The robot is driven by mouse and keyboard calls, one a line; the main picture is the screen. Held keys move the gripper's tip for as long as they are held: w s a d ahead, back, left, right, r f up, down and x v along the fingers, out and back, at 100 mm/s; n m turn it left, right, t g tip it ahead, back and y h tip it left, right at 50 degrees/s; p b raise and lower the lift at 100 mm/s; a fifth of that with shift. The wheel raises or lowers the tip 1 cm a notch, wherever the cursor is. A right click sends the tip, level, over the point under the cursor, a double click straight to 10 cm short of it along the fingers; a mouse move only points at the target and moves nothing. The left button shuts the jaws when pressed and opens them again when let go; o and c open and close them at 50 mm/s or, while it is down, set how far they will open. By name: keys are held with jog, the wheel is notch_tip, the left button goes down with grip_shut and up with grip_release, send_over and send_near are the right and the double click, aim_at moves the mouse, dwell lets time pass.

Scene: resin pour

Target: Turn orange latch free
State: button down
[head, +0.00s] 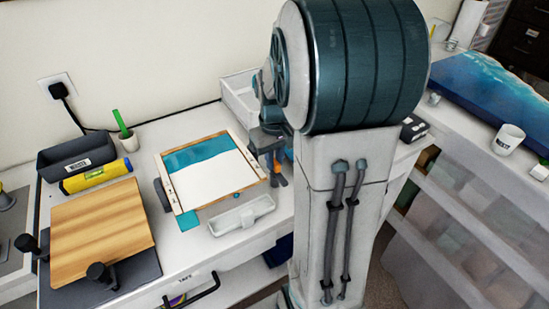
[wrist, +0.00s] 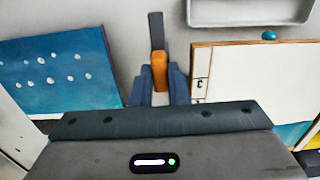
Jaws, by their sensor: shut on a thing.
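The orange latch (wrist: 160,72) is in the middle of the wrist view, between the two blue-grey fingers of my gripper (wrist: 158,88). My gripper is shut on it. A dark grey strip (wrist: 156,30) runs on from the latch. The frame holds a white and teal panel (head: 215,170). My arm hides part of the area behind the latch.
A white shallow tray (head: 242,215) lies in front of the frame. A wooden board (head: 100,230), a yellow level (head: 97,175) and a dark bin (head: 75,154) are at left. A white open box (head: 240,98) stands behind. A blue resin panel (head: 490,95) and white cup (head: 508,140) are at right.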

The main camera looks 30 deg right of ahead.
aim_at(275, 161)
jog(key=c, duration=1.4)
grip_release()
notch_tip(275, 161, up, 14)
jog(key=shift+d, duration=0.1)
jog(key=s+a+f+t, duration=0.3)
jog(key=s+a+f, duration=0.4)
jog(key=s+a, duration=0.4)
jog(key=shift+s+a+f+m, duration=0.3)
jog(key=shift+s+a, duration=0.1)
jog(key=shift+s, duration=0.4)
